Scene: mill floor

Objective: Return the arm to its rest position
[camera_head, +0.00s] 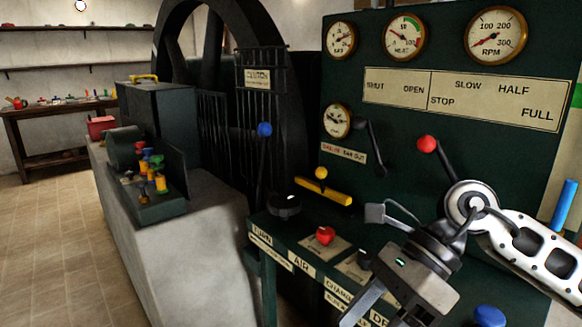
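My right arm (535,250) comes in from the right, white with dark openings. Its gripper (362,264) is over the front of the green control desk (262,262), its fingers pointing left and spread wide apart. Nothing shows between the fingers. The gripper hides part of the desk and some of its labels. A lever with a red knob (426,145) on the upright panel (400,185) stands above the gripper, apart from it. My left gripper is not in view.
The desk carries a red knob (325,235), a yellow-knobbed lever (320,173), a yellow bar (323,191) and a blue knob (489,316). A blue-knobbed lever (264,129) stands further left. A blue handle (564,204) is beside my arm. Floor (60,235) at left is clear.

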